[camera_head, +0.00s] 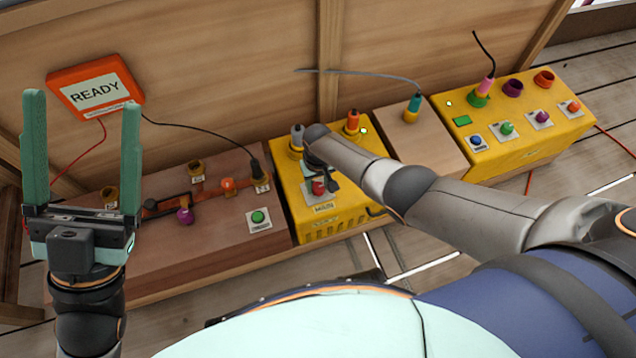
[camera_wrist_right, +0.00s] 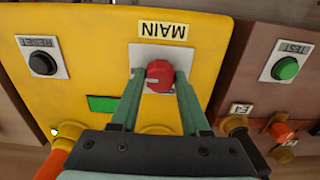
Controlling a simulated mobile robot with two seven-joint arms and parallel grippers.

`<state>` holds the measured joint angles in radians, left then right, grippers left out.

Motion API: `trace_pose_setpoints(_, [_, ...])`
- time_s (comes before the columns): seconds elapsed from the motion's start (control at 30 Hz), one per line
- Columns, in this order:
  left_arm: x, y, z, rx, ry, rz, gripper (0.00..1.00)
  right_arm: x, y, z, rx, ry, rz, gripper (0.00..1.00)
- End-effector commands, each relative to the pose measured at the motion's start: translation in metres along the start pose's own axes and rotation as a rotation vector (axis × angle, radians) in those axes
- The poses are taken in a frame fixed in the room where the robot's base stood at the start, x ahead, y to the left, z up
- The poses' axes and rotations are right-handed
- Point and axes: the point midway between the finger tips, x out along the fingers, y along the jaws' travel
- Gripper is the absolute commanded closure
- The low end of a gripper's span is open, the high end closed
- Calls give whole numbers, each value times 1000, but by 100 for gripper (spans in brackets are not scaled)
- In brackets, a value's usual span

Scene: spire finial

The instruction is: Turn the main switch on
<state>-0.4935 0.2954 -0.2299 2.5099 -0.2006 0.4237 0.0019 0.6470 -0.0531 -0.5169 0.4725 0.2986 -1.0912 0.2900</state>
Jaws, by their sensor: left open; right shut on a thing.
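The main switch is a red knob (camera_wrist_right: 159,76) on a white plate beneath the MAIN label (camera_wrist_right: 163,30), which appears upside down in the right wrist view. My right gripper (camera_wrist_right: 159,84) is shut on the knob, one green finger on each side. In the head view my right arm partly covers the top of the yellow box. My left gripper (camera_head: 83,102) is open and empty, raised at the far left.
A READY sign (camera_head: 95,88) leans at the back left. A brown box (camera_head: 190,240) with a green TEST button (camera_head: 258,216) stands left of the yellow box. A wooden block (camera_head: 425,145) and another yellow box (camera_head: 530,130) stand right. Thin cables run behind.

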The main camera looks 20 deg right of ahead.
Motion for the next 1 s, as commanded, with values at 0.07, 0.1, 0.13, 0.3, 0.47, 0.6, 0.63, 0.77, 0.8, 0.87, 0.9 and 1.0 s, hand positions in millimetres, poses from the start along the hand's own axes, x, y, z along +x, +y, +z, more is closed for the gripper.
trace_pose_setpoints(0.07, [0,0,0,0,0,0,17,1,0,2,5,-4,0,100])
trace_pose_setpoints(0.1, [0,0,0,0,0,0,17,1,0,2,5,-4,0,100])
trace_pose_setpoints(0.13, [0,0,0,0,0,1,17,1,0,1,5,-4,0,100])
trace_pose_setpoints(0.3, [0,0,0,0,-1,1,17,1,0,1,5,-4,0,100])
trace_pose_setpoints(0.47, [0,0,0,0,-1,1,17,0,0,1,4,-4,0,43])
trace_pose_setpoints(0.6, [0,0,0,-1,-1,1,17,0,0,1,3,-2,0,27])
trace_pose_setpoints(0.63, [0,0,0,-1,-1,1,17,0,0,1,3,-2,0,24])
trace_pose_setpoints(0.77, [0,1,0,-2,-1,2,17,0,0,0,3,-1,0,24])
trace_pose_setpoints(0.8, [0,1,0,-2,-1,2,17,0,0,0,3,-1,0,24])
trace_pose_setpoints(0.87, [0,1,0,-2,-2,2,17,0,0,0,3,0,0,24])
trace_pose_setpoints(0.9, [1,0,-1,-2,-2,2,17,-2,0,0,2,0,0,24])
trace_pose_setpoints(1.0, [5,-1,-4,2,-1,4,17,-8,0,0,2,0,0,24])
